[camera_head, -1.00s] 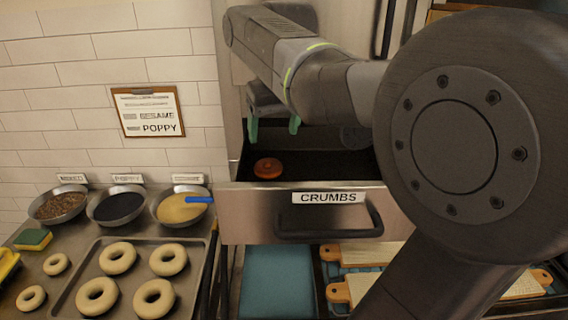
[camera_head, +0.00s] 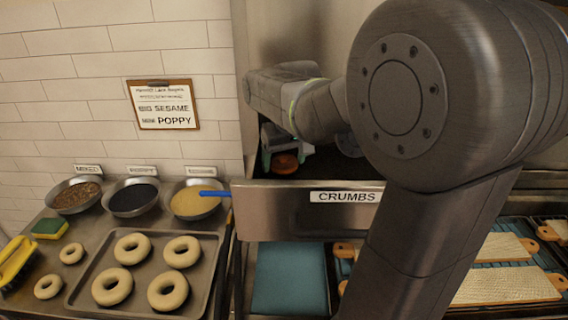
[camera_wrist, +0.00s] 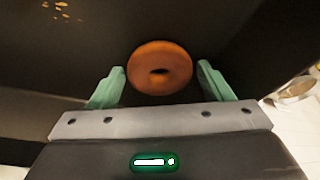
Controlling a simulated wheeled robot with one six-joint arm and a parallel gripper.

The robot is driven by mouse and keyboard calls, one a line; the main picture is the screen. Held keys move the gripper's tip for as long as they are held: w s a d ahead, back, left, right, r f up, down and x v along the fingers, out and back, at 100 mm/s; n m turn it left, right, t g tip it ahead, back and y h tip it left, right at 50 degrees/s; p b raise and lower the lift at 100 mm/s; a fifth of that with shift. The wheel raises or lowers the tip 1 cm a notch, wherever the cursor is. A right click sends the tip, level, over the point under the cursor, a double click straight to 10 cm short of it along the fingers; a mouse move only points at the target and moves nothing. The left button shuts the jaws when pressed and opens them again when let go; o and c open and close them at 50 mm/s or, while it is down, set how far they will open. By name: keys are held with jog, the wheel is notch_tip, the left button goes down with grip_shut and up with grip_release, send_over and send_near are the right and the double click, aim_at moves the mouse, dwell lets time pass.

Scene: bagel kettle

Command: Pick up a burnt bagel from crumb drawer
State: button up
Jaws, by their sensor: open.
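The crumb drawer (camera_head: 270,212) is pulled open, with a steel front labelled CRUMBS and a dark inside. A brown burnt bagel (camera_head: 285,164) lies in it near the left end. In the wrist view the bagel (camera_wrist: 160,67) lies flat, between and slightly beyond the tips of my gripper (camera_wrist: 161,80). The two green fingers are spread wide, with a gap on each side of the bagel. In the head view my gripper (camera_head: 283,150) is down in the drawer at the bagel, partly hidden by the drawer front and my arm.
A tray (camera_head: 213,262) of pale bagels stands on the left counter. Wooden boards (camera_head: 505,284) lie at the lower right. Crumbs (camera_wrist: 62,8) dot the drawer floor. The drawer walls stand close around my gripper.

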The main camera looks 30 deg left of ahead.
jog(key=c, duration=0.7)
